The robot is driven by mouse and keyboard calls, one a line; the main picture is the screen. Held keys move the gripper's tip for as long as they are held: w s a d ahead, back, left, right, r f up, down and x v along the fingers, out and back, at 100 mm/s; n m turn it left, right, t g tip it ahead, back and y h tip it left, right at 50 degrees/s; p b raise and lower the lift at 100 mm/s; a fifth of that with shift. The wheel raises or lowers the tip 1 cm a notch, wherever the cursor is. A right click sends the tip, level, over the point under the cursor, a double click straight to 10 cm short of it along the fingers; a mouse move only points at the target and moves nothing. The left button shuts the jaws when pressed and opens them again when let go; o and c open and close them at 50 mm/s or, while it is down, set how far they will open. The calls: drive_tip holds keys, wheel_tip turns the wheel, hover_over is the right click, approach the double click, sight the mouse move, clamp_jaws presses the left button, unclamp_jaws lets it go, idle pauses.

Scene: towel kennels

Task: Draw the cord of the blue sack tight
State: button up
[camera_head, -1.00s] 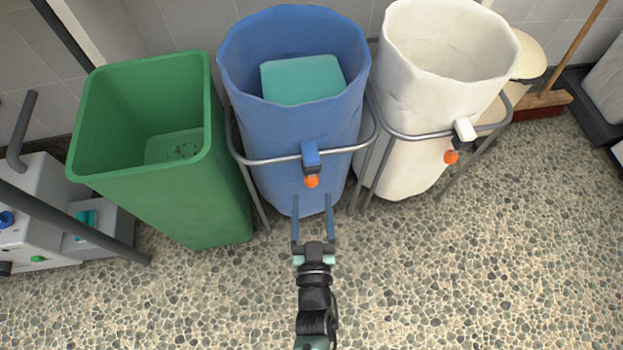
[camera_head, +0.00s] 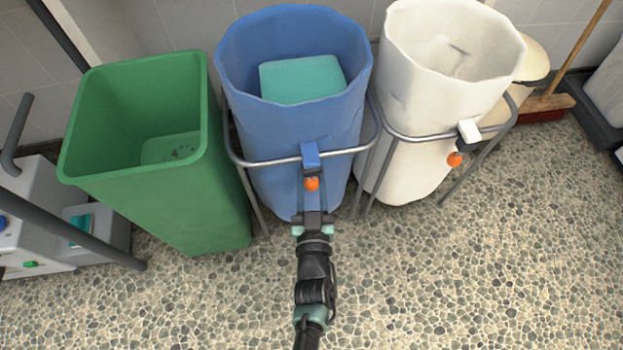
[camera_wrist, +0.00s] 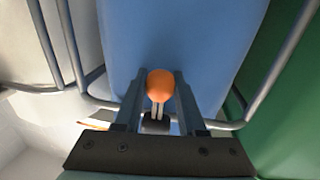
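The blue sack (camera_head: 270,140) hangs open in a metal ring stand, with a turquoise folded towel (camera_head: 303,80) inside. A blue cord lock (camera_head: 310,155) sits at the front of the ring. An orange ball (camera_head: 312,184) hangs just below it at the cord's end. In the wrist view the orange ball (camera_wrist: 160,84) lies between the fingers of my gripper (camera_wrist: 161,78), with pale cord strands (camera_wrist: 157,110) behind it. My gripper (camera_head: 312,192) is open around the ball, in front of the sack. Whether a finger touches the ball cannot be told.
A green bin (camera_head: 190,200) stands close on the left. A white sack (camera_head: 405,150) in a similar stand is on the right, with its own white lock (camera_head: 469,131) and orange ball (camera_head: 455,160). A broom (camera_head: 545,103) is behind right. The pebbled floor in front is clear.

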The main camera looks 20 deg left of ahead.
clamp_jaws()
idle(1.0)
